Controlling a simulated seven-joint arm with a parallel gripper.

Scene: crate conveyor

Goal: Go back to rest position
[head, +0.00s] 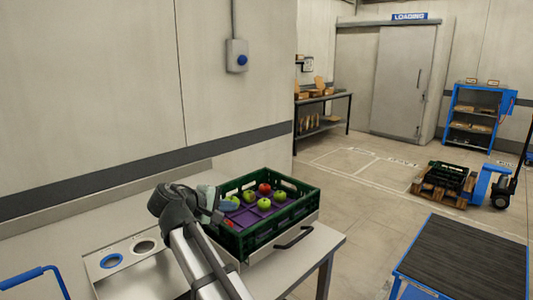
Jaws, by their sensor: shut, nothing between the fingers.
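My arm (195,262) reaches up from the bottom of the head view and bends over at the left end of a green crate. My gripper (217,214) is at that end, beside or just over the crate's near left corner. It is small and partly hidden by its own wrist. It looks shut, with nothing seen held in it. The green crate (284,226) stands on the worktable with a purple insert (250,217) inside. A red apple (264,188) and several green apples (280,196) lie in it. Something red shows close to the gripper, partly hidden.
The pale worktable (325,240) carries a panel with two round holes (112,261), left of my arm. The wall (90,110) runs behind the table. A dark-topped conveyor (465,262) stands at lower right. Open floor (370,215) lies between; a pallet with a crate (445,180) is farther back.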

